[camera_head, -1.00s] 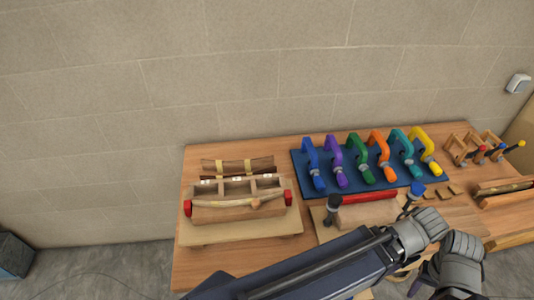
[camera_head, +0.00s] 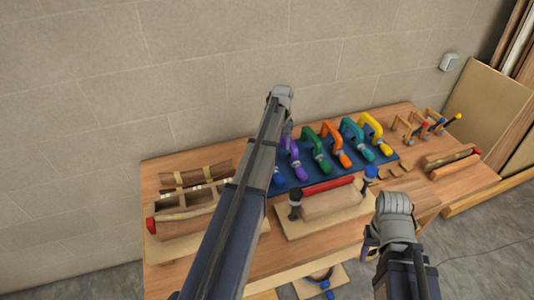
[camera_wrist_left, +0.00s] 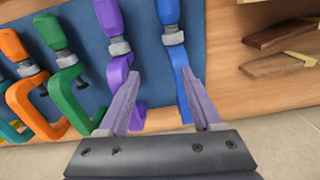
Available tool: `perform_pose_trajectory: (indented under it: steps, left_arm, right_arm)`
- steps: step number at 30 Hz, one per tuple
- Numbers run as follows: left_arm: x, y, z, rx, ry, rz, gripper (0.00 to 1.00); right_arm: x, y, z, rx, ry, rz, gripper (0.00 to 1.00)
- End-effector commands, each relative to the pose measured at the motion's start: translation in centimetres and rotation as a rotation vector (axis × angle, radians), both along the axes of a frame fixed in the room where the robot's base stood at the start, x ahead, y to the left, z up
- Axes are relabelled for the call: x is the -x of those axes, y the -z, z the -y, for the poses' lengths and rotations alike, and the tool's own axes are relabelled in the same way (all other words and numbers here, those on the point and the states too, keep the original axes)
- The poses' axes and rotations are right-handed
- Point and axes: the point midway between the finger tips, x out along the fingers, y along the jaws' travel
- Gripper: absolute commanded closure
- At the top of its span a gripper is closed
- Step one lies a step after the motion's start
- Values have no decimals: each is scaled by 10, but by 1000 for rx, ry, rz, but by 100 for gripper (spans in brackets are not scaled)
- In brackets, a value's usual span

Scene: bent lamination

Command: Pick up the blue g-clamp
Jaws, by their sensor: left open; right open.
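The blue g-clamp (camera_wrist_left: 178,70) lies on the blue mat (camera_wrist_left: 222,60), at the right end of the clamp row in the left wrist view. In the head view my left arm hides most of it, and only its blue handle end (camera_head: 278,178) shows. My left gripper (camera_wrist_left: 160,73) is open and empty above the mat; its right finger overlaps the blue clamp in the picture, and its left finger is near the purple clamp (camera_wrist_left: 117,70). I cannot tell whether it touches either. My right gripper (camera_head: 369,242) is open, low at the table's front.
Green (camera_head: 318,148), orange (camera_head: 336,145), teal (camera_head: 356,138) and yellow (camera_head: 376,132) clamps line the mat. A wooden form with a red bar (camera_head: 330,187) stands in front. The wall rises close behind the table.

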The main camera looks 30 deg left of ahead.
Motion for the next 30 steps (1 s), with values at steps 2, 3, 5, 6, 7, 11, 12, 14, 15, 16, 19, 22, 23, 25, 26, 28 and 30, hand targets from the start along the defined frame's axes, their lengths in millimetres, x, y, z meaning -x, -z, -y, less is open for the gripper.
perform_pose_trajectory:
  steps: [2, 3, 5, 6, 7, 11, 12, 14, 15, 16, 19, 22, 23, 25, 26, 28, 30]
  left_arm:
    - [-11, -1, -30, 3, -64, 4, 34]
    - [-12, -1, -39, 4, -85, 5, 34]
    - [-14, -1, -49, 6, -110, 8, 34]
    - [-14, -1, -53, 6, -120, 8, 34]
    - [-14, -1, -55, 7, -125, 8, 34]
    - [-14, -1, -58, 7, -132, 10, 34]
    - [-14, 0, -58, 7, -132, 10, 34]
    - [-13, 4, -57, 7, -131, 10, 34]
    - [-13, 6, -57, 7, -131, 10, 34]
    - [-13, 9, -57, 7, -131, 10, 34]
    - [-13, 19, -57, 7, -130, 10, 34]
    - [-13, 26, -57, 7, -130, 10, 34]
    - [-13, 27, -57, 7, -129, 10, 34]
    - [-13, 27, -57, 7, -129, 10, 34]
    - [-13, 26, -57, 7, -129, 10, 34]
    - [-13, 26, -57, 7, -129, 10, 34]
    - [-13, 29, -57, 7, -129, 10, 34]
  right_arm:
    - [0, -1, 0, 0, 0, 0, 50]
    - [0, -1, 0, 0, 0, 0, 50]
    - [0, -1, 0, 0, 0, 0, 50]
    - [0, -1, 0, 0, 0, 0, 50]
    - [0, -1, 0, 0, 0, 0, 50]
    - [0, -1, 0, 0, 0, 0, 50]
    - [0, 0, 0, 0, 0, 0, 50]
    - [0, 3, 0, 0, 0, 0, 50]
    - [0, 6, 0, 0, 0, 0, 50]
    - [0, 9, 0, 0, 0, 0, 50]
    - [0, 19, 0, 0, 1, 0, 50]
    - [0, 26, 0, 0, 1, 0, 50]
    - [0, 27, 0, 0, 1, 0, 50]
    - [0, 27, 0, 0, 1, 0, 50]
    - [0, 26, 0, 0, 1, 0, 50]
    - [0, 26, 0, 0, 1, 0, 50]
    - [0, 29, 0, 0, 1, 0, 50]
